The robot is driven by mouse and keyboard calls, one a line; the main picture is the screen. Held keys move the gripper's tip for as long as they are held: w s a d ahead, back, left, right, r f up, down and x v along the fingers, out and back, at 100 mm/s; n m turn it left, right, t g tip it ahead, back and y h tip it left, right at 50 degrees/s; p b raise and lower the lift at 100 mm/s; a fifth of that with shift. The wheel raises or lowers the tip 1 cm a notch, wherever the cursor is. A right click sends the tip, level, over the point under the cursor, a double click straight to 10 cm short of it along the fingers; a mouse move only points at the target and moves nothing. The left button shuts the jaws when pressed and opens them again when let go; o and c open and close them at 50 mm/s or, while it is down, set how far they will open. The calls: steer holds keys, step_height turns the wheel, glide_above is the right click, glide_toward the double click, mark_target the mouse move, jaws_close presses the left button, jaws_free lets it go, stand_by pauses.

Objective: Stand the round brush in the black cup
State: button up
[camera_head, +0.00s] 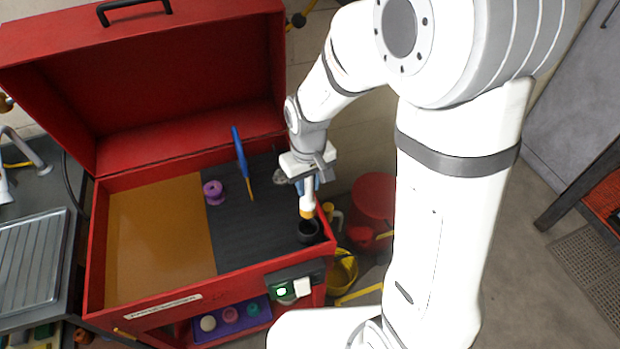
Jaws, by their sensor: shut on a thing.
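My gripper (311,186) is at the right side of the open red box, pointing down. It is shut on a pale, stubby thing with an orange lower end, which looks like the round brush (307,205). The brush is roughly upright, and its orange end is right above or at the far rim of the black cup (309,232); I cannot tell whether it touches. The fingers partly hide its upper part. The black cup stands at the front right of the box's dark surface.
A slim blue tool with a yellow tip (241,158) and a purple spool (213,192) are left of my gripper. The red box (98,255) has raised walls and an open lid behind. Its orange-brown left surface (160,240) is clear.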

mark_target(308, 209)
steer(key=shift+f+b, duration=3.9)
steer(key=shift+f, duration=1.4)
steer(key=o, duration=1.1)
steer(key=shift+c, duration=0.2)
steer(key=shift+r, duration=0.15)
step_height(308, 209, up, 7)
steer(key=shift+f, duration=0.1)
steer(key=shift+r, duration=0.4)
